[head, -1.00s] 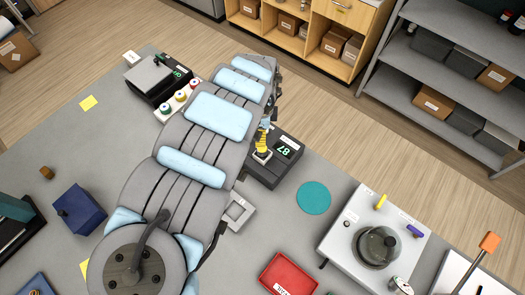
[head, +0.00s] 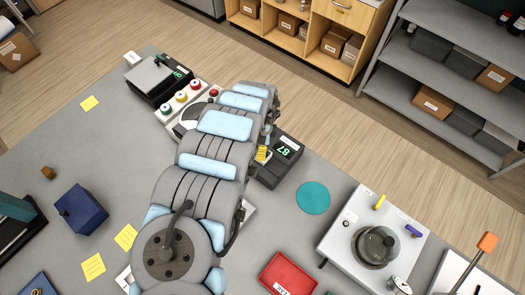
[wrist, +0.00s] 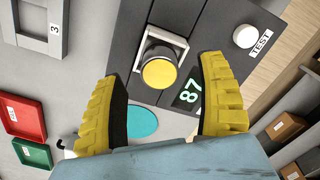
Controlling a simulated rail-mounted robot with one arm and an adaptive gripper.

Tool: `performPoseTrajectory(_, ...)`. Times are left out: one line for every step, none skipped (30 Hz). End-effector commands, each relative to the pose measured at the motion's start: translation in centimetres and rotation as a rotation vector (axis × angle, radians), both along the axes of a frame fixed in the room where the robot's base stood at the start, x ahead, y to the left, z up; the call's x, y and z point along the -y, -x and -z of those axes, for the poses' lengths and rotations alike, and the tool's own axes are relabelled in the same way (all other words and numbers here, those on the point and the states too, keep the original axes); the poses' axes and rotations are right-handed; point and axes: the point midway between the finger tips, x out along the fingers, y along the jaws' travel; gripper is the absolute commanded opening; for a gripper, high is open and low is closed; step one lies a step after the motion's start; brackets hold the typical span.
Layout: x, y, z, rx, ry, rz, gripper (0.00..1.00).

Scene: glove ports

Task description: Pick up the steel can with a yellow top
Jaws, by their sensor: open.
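The steel can with a yellow top (wrist: 158,74) stands in a square pale holder (wrist: 150,38) on a dark device in the wrist view. The can's yellow round top faces the camera. My gripper (wrist: 167,100) is open, with its two yellow ribbed fingers spread on either side below the can in the picture. The can lies between the lines of the fingers, and nothing is held. In the head view the yellow of my gripper (head: 262,154) shows beside the dark device, and my arm hides the can there.
The dark device has a green "87" display (head: 284,151) and a white TEST button (wrist: 245,37). A teal disc (head: 313,197), a red tray (head: 288,273) and a white machine with a dark dome (head: 375,247) stand to the right. A blue box (head: 81,210) is at left.

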Motion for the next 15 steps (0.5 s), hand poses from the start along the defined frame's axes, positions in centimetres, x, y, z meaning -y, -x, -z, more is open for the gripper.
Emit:
performPoseTrajectory(0.1, 0.1, 0.4, 0.000, 0.001, 0.001, 0.73)
performPoseTrajectory(0.2, 0.1, 0.6, 0.000, 0.001, 0.002, 0.73)
performPoseTrajectory(0.2, 0.1, 0.9, 0.000, 0.001, 0.002, 0.73)
performPoseTrajectory(0.1, 0.1, 1.2, 0.001, 0.001, 0.001, 0.73)
performPoseTrajectory(0.1, 0.1, 1.5, 0.001, 0.001, 0.000, 0.73)
performPoseTrajectory(0.1, 0.1, 1.8, 0.000, 0.002, 0.000, 0.73)
performPoseTrajectory(0.2, 0.2, 2.1, -0.001, 0.002, 0.000, 0.73)
performPoseTrajectory(0.2, 0.2, 2.3, -0.001, 0.001, 0.001, 0.73)
performPoseTrajectory(0.1, 0.2, 2.5, -0.001, 0.001, 0.001, 0.73)
performPoseTrajectory(0.1, 0.2, 2.6, -0.001, 0.000, 0.001, 0.73)
performPoseTrajectory(0.1, 0.2, 2.8, -0.001, 0.000, 0.001, 0.73)
performPoseTrajectory(0.0, 0.2, 2.9, -0.001, -0.001, 0.000, 0.73)
performPoseTrajectory(0.0, 0.2, 2.9, -0.001, -0.002, 0.000, 0.73)
performPoseTrajectory(-0.1, 0.1, 3.0, 0.000, -0.002, 0.000, 0.73)
performPoseTrajectory(-0.1, 0.1, 3.0, 0.000, -0.003, 0.000, 0.73)
